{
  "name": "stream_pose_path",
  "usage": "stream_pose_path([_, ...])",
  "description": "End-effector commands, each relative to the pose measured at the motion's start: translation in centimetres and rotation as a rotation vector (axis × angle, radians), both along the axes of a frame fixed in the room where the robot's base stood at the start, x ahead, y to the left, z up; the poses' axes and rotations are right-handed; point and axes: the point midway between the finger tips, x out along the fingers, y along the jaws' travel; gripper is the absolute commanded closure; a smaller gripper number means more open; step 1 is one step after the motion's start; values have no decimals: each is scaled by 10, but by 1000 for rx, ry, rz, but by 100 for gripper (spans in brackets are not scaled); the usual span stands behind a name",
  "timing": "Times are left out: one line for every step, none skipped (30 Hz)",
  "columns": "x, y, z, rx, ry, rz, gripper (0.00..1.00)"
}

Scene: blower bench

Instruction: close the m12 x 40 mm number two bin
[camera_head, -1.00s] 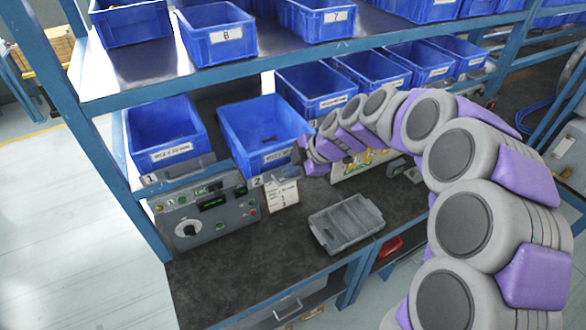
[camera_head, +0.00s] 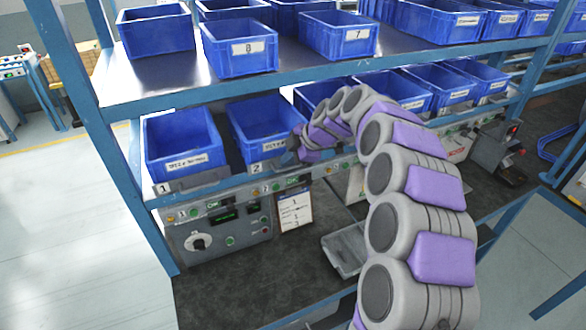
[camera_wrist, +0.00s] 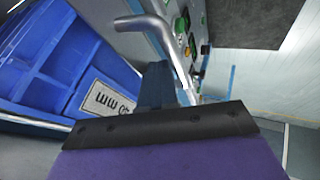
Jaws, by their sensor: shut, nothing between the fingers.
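The number two bin (camera_head: 251,116) is an open blue bin on the lower shelf, beside the plate marked 2. Its front lines up roughly with bin 1 (camera_head: 184,136) along the shelf edge. Its white label is partly legible. My gripper (camera_head: 289,158) is shut and empty at the bin's front right corner; contact cannot be told. A bent metal handle (camera_wrist: 160,25) lies just beyond my gripper's dark fingertips (camera_wrist: 157,88).
A control box (camera_head: 222,225) stands below the bins, with a paper tag (camera_head: 295,211) hanging beside it. The upper shelf (camera_head: 150,80) holds more blue bins. The front left bench top is clear.

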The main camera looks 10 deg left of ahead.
Motion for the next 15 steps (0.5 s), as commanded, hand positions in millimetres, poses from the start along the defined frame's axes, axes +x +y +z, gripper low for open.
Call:
stream_pose_path([6, 3, -1, -1, 0, 0, 100])
stream_pose_path([8, 5, -1, -1, -1, 0, 100])
stream_pose_path([12, 8, -2, -2, 0, 0, 100])
stream_pose_path([14, 10, -2, -2, 0, 0, 100])
stream_pose_path([16, 11, -2, -3, -1, 1, 100])
stream_pose_path([18, 13, -1, -2, -3, 1, 100])
stream_pose_path([20, 14, 0, -1, -4, 1, 100])
stream_pose_path([21, 15, 0, -1, -4, 1, 100])
stream_pose_path([22, 16, 0, -1, -5, 3, 100])
stream_pose_path([23, 17, 0, 0, -4, 4, 100])
stream_pose_path([23, 18, 0, 0, -4, 4, 100])
stream_pose_path([24, 19, 0, 0, -3, 4, 100])
stream_pose_path([24, 20, 0, 0, -3, 4, 100])
stream_pose_path([25, 20, 0, 0, -2, 4, 100])
stream_pose_path([25, 20, 0, 0, -2, 4, 100])
